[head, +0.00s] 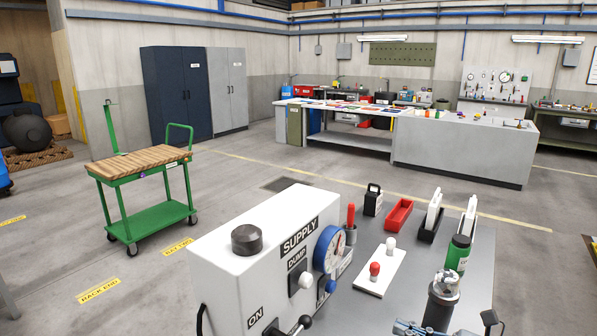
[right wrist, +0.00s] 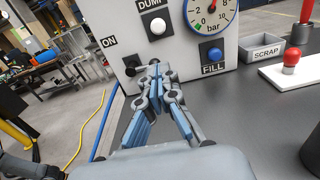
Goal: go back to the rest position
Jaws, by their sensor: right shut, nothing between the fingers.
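My right gripper (right wrist: 158,75) is shut and empty in the right wrist view, its fingers pointing at the white supply panel (right wrist: 170,45). The tips are near the black knob (right wrist: 131,63) beside the ON label; I cannot tell whether they touch. In the head view a small part of the right gripper (head: 405,327) shows at the bottom edge, right of the supply box (head: 225,230). The black lever knob (head: 304,321) also shows at the bottom of that view. My left gripper is not in view.
The grey bench top (head: 340,310) holds a red-knobbed switch plate (head: 370,284), a red tray (head: 399,214), a green canister (head: 457,254) and a dark cylinder with metal top (head: 442,290) close to my right gripper. A green cart (head: 150,218) stands left; floor beyond is open.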

